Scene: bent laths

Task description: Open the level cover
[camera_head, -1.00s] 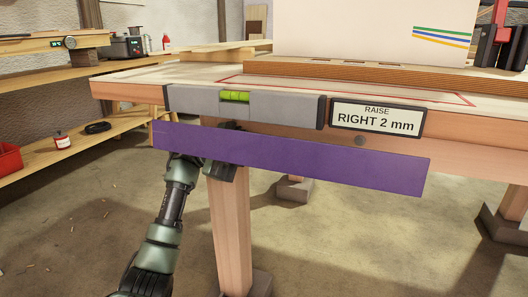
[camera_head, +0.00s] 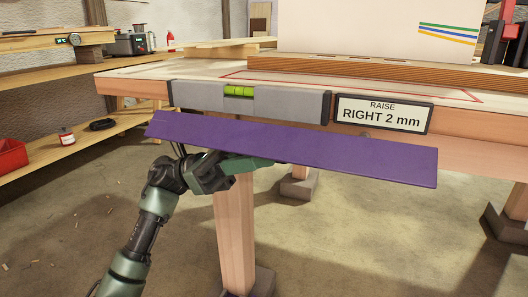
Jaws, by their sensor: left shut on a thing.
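The level cover (camera_head: 300,148) is a long purple board just below the spirit level (camera_head: 290,105), which is grey with a green vial (camera_head: 239,91) and is fully in sight on the table's front edge. The cover slopes, with its broad face showing. My left gripper (camera_head: 210,170) is under the cover, near its left part. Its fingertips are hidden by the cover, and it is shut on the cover. My right gripper is not in view.
A sign reading "RAISE RIGHT 2 mm" (camera_head: 382,114) is right of the level. The wooden table (camera_head: 130,84) stands on thick legs, one (camera_head: 235,240) close behind my left arm. A shelf (camera_head: 70,150) is at the left. The floor in front is mostly clear.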

